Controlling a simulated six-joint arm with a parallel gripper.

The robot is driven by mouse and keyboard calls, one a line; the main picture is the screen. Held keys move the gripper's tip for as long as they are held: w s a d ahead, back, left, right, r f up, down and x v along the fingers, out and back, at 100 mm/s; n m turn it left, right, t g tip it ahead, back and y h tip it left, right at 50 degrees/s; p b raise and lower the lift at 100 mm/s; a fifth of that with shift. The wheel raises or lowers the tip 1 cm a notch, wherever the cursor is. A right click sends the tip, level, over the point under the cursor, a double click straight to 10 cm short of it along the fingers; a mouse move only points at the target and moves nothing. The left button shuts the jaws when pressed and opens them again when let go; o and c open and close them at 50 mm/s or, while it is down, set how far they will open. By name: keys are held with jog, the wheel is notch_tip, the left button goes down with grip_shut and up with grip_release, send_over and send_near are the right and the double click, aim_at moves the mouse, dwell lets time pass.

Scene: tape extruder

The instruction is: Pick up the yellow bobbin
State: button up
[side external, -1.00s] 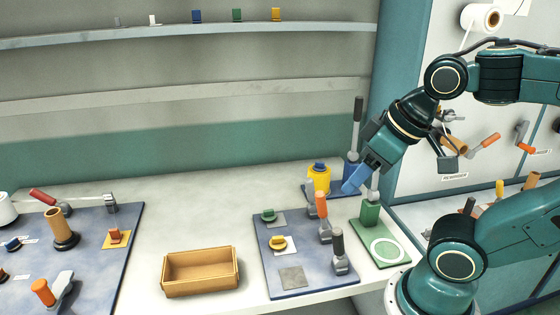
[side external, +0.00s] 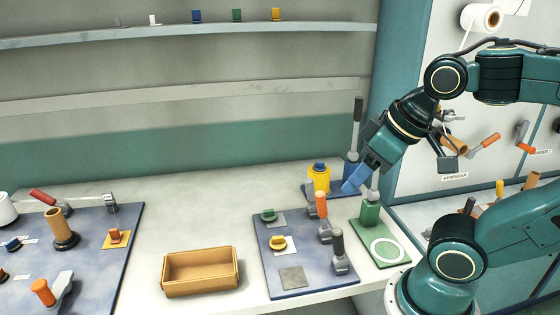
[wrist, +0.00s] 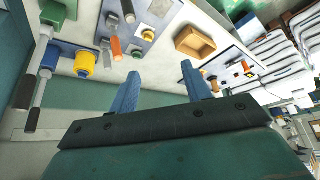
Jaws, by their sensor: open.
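A small yellow bobbin (side external: 278,243) sits on a pale square of the blue-grey mat (side external: 262,281) on the bench. It also shows in the wrist view (wrist: 148,34). A larger yellow cylinder (side external: 318,181) with a blue top stands behind the mat. It shows in the wrist view too (wrist: 85,62). My gripper (side external: 350,188) is above the bench, right of the small yellow bobbin and close to the yellow cylinder in the picture. In the wrist view its two blue fingers (wrist: 158,73) are spread apart with nothing between them.
A green bobbin (side external: 268,214) is on the same mat. Orange (side external: 321,204) and dark (side external: 337,243) handles stand along its right side. A green stand (side external: 370,215) is farther right. An open wooden box (side external: 200,283) is left of the mat, with clear bench behind it.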

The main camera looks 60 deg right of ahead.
jog(key=shift+o, duration=0.2)
jog(key=o, duration=0.6)
